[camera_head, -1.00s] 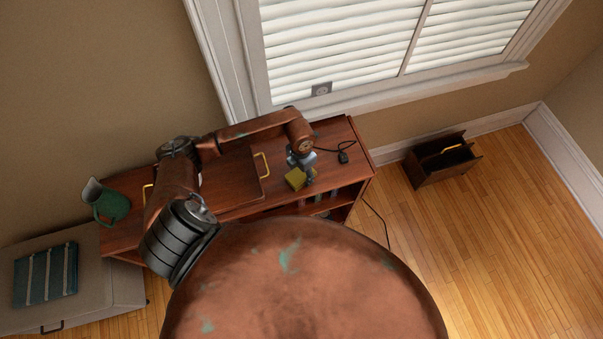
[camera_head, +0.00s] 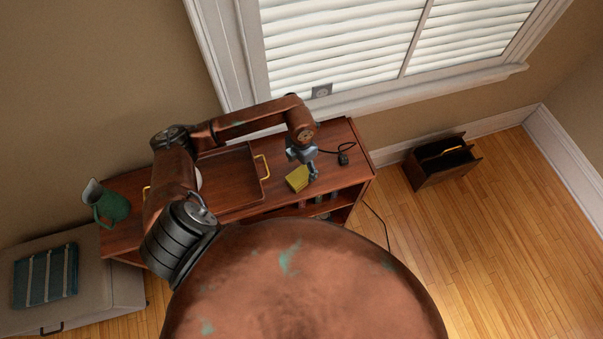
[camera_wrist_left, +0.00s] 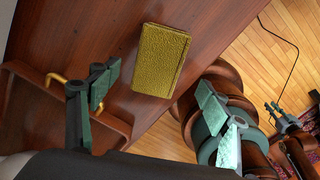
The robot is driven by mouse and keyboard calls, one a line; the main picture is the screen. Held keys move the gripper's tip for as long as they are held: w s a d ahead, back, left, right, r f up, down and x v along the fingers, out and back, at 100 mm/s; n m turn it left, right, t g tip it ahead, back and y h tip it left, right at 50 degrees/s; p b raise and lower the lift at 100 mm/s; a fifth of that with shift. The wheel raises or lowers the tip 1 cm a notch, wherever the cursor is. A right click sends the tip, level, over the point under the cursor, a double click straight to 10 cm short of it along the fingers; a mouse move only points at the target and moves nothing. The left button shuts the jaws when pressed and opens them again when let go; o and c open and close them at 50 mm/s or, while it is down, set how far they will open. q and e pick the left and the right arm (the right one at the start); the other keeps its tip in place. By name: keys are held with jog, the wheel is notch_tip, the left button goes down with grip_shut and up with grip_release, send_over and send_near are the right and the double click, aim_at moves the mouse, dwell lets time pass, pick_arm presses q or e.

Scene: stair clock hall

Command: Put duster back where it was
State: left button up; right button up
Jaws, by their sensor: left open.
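The duster looks like a folded yellow cloth (camera_head: 297,179). It lies flat on the top of the reddish-brown wooden cabinet, near its front edge. It also shows whole in the left wrist view (camera_wrist_left: 161,60). My left gripper (camera_head: 312,172) is open and empty, just beside and above the duster in the head view. In the left wrist view its fingers (camera_wrist_left: 158,82) are spread, with the duster beyond the gap and apart from them. What looks like my right gripper (camera_wrist_left: 289,120) shows small at the lower right of the left wrist view; its jaw state is unclear.
A wooden tray (camera_head: 246,193) with brass handles lies left of the duster. A green jug (camera_head: 110,207) stands at the cabinet's left end. A black cable (camera_head: 343,158) lies near the right end. A wooden caddy (camera_head: 432,172) stands on the floor.

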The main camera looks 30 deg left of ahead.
aim_at(301, 176)
pick_arm(q)
notch_tip(301, 176, up, 6)
jog(key=shift+f, duration=0.15)
pick_arm(e)
jog(key=shift+d, duration=0.3)
